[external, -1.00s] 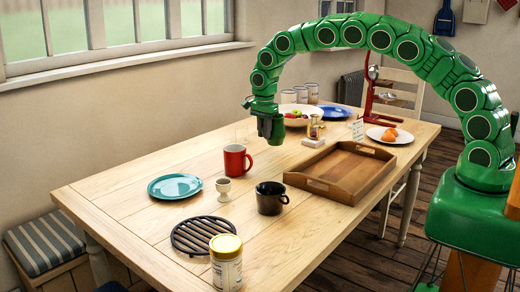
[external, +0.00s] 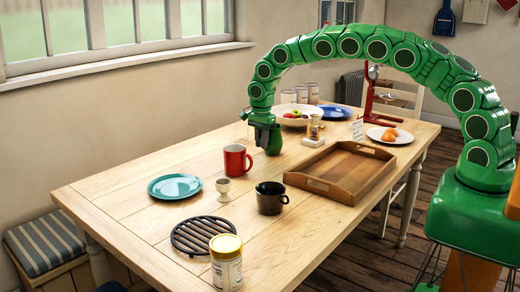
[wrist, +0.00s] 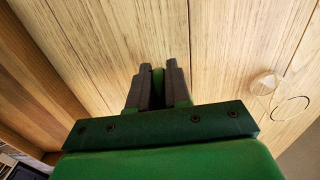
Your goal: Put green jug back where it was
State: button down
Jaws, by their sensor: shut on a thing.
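The green jug (external: 273,143) is mostly hidden by my gripper (external: 264,124); a green part shows at the gripper's lower end, behind the red mug. In the wrist view a narrow green strip of the jug (wrist: 158,76) shows between the two dark fingers of my gripper (wrist: 158,88), which are shut on it. The jug is low over the wooden table (external: 140,215), between the red mug (external: 235,160) and the wooden tray (external: 345,172). I cannot tell whether its base touches the table.
A clear glass (wrist: 265,84) stands right of my fingers in the wrist view. A fruit bowl (external: 299,120), small jar (external: 314,128) and blue plate (external: 335,112) are behind. The black mug (external: 271,198), egg cup (external: 224,188) and teal plate (external: 175,187) are nearer the front.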

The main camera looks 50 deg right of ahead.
jog(key=shift+f, duration=0.1)
jog(key=c, duration=1.1)
grip_release()
notch_tip(320, 180, up, 12)
jog(key=shift+r, duration=0.1)
